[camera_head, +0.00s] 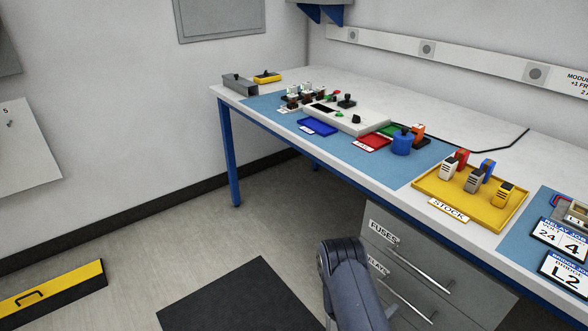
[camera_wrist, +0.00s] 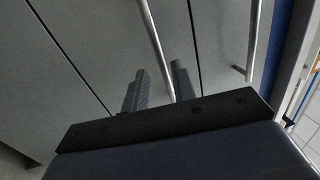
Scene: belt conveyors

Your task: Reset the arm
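My gripper (camera_wrist: 160,70) shows in the wrist view with its two dark fingers apart and nothing held between them. It faces the grey drawer fronts (camera_wrist: 85,45). A metal drawer handle (camera_wrist: 155,40) runs down in line with the gap between the fingers; I cannot tell how far it is from them. In the head view my dark arm is in front of the drawer cabinet (camera_head: 390,225) under the bench, and the gripper itself is hidden.
The bench (camera_head: 495,130) above the drawers carries a yellow stock tray (camera_head: 425,184), a grey control box (camera_head: 345,118), a red tray (camera_head: 372,143) and a blue tray (camera_head: 317,126). Drawer handles (camera_head: 420,272) stick out. A dark mat (camera_head: 240,300) lies on open floor at left.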

